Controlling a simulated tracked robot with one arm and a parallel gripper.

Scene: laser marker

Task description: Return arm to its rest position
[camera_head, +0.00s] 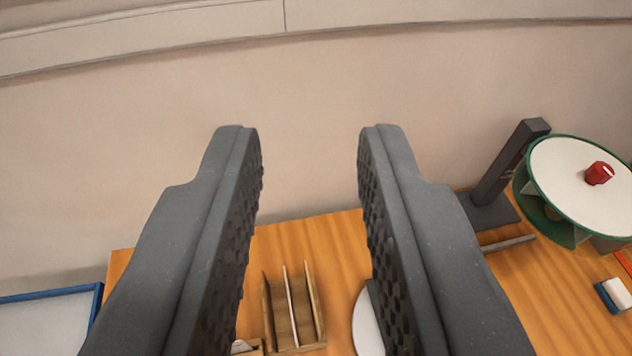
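My gripper (309,130) is in the middle of the camera view. Its two dark grey fingers with knobbed inner pads stand well apart. Nothing is between the fingertips; the beige wall shows through the gap. The gripper points toward the wall, above an orange wooden table (300,235). The rest of my arm is out of view.
A slotted wooden holder (312,300) and a partly hidden white round thing (366,325) are on the table below. At right are a dark post stand (495,190), a green-rimmed white disc (570,170) with a red knob (599,172), and a blue-and-white block (615,295). A blue-framed tray (45,315) is lower left.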

